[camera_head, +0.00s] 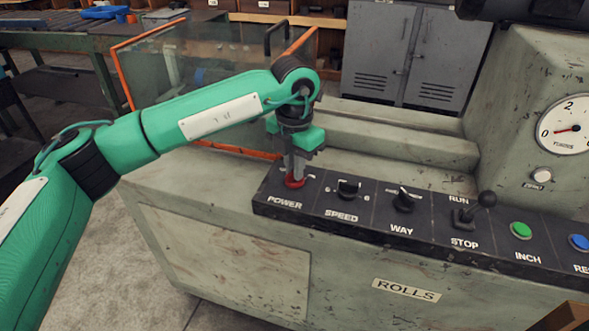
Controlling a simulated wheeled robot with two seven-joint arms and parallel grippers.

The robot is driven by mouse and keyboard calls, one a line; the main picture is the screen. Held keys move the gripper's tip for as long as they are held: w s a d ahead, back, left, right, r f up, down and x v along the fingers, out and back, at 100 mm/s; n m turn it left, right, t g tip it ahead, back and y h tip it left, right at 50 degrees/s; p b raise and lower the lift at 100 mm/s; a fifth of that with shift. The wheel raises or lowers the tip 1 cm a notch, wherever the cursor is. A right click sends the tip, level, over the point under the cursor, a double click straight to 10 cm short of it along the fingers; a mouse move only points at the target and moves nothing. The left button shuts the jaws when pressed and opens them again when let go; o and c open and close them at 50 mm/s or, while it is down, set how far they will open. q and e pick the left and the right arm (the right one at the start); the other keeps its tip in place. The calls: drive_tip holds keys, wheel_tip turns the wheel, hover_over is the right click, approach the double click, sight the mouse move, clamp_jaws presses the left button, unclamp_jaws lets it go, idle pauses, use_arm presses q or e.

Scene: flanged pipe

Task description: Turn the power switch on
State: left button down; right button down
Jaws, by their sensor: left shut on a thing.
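The power switch (295,183) shows as a red knob above the "POWER" label, at the left end of the black control panel (327,232). My left arm reaches in from the left, and my left gripper (294,172) points down onto the switch. Its fingers are shut on the red knob and partly hide it. Which way the switch is set cannot be told. My right gripper is not in view.
To the right on the panel are the speed knob (348,189), the way knob (404,201), the run/stop lever (485,201) and a green inch button (521,230). A gauge (568,126) stands above. An orange-framed clear guard (215,70) rises behind my arm.

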use_arm(q)
drive_tip(key=shift+m+b, duration=0.5)
drive_tip(key=shift+m, duration=1.8)
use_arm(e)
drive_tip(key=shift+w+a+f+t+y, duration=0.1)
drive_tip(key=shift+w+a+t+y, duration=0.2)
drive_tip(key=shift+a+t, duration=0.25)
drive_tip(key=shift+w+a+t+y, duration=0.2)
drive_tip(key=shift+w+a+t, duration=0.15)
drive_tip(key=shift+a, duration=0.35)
use_arm(q)
drive_tip(key=shift+r, duration=0.1)
drive_tip(key=c, duration=1.5)
unclamp_jaws()
